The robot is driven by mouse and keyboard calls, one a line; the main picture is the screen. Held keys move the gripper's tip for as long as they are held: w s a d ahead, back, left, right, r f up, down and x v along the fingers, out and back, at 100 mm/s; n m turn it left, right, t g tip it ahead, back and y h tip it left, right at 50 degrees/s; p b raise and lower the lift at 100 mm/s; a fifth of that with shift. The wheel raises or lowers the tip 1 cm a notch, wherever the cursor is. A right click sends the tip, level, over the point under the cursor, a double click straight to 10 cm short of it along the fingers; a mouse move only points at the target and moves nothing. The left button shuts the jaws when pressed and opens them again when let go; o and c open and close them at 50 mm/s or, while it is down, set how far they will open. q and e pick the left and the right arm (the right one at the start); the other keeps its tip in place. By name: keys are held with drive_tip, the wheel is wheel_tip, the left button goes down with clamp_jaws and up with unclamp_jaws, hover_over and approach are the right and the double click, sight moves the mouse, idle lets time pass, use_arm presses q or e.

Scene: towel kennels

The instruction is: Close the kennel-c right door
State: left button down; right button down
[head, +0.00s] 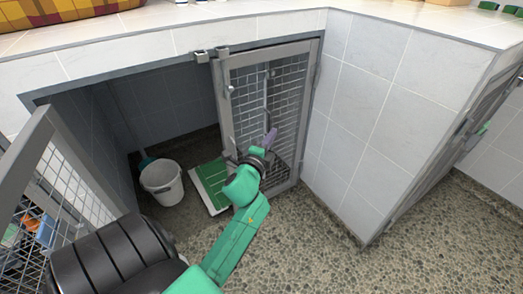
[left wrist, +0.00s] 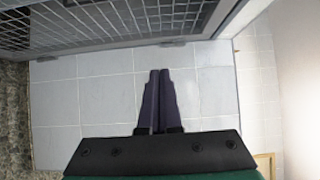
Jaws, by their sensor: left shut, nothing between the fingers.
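The kennel right door (head: 226,100) is a grey-framed mesh panel hinged at its right side. It stands at or near the plane of the front opening; I cannot tell whether it is fully closed. A latch piece (head: 200,57) shows at the top beside its free edge. My left gripper (head: 271,136) is in front of the door mesh, with its purple fingers shut and empty; whether it touches the door is unclear. In the left wrist view the shut fingers (left wrist: 158,98) point toward the tiles, with mesh (left wrist: 110,22) above. My right gripper is not in view.
The left door (head: 22,152) stands swung open at the left. A white bucket (head: 162,186) and a green-and-white tray (head: 211,186) are near the opening. A tiled wall (head: 365,110) is right of the door. Pebbled floor (head: 325,262) is clear at lower right.

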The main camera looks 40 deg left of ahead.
use_arm(q)
drive_tip(key=v, duration=1.1)
wheel_tip(320, 180, down, 14)
drive_tip(key=s+d+n+g+h, duration=0.1)
drive_tip(key=d+n+g+h, duration=0.1)
drive_tip(key=n+g, duration=0.5)
drive_tip(key=n, duration=0.2)
drive_tip(key=shift+s+d+n+g, duration=0.15)
drive_tip(key=shift+d+n+g, duration=0.15)
drive_tip(key=shift+g, duration=0.1)
